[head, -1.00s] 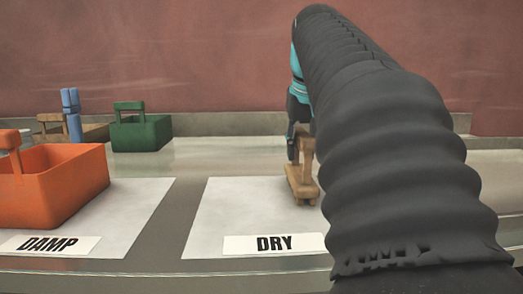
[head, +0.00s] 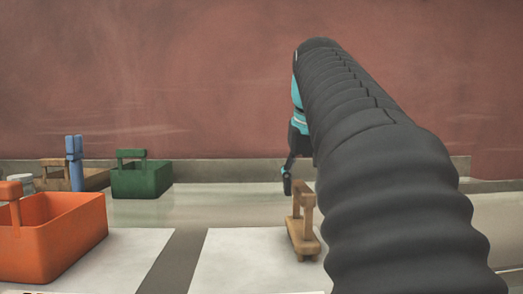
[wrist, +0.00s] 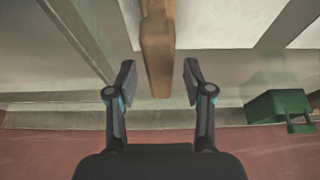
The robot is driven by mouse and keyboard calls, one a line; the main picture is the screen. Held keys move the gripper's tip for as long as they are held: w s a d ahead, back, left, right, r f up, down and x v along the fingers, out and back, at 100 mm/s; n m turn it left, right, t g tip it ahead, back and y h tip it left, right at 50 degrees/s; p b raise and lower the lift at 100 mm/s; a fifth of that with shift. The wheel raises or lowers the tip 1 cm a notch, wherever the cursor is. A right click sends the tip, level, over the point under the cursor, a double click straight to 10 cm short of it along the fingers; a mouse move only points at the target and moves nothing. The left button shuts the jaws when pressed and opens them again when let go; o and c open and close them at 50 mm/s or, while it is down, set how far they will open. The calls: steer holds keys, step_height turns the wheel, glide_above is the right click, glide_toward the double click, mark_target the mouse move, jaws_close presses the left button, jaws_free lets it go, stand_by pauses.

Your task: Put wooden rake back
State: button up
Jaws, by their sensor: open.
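The wooden rake (head: 303,238) stands on the white mat (head: 235,265) at the right in the head view, its brown handle bar raised above its base. In the wrist view the brown wooden piece (wrist: 157,45) comes down from the top edge, its end between and just beyond the fingertips. My gripper (wrist: 160,82) is open, with a visible gap between each finger and the wood. In the head view my gripper (head: 287,182) shows just above and left of the rake, partly hidden by my arm.
An orange box (head: 65,240) stands on another white mat (head: 135,255) at the left. A green box (head: 140,182), a blue object (head: 74,165) and a wooden box (head: 97,179) stand behind. The back wall is close behind the counter.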

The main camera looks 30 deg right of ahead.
steer(key=v, duration=0.7)
steer(key=shift+s+r, duration=0.1)
steer(key=shift+r, duration=0.25)
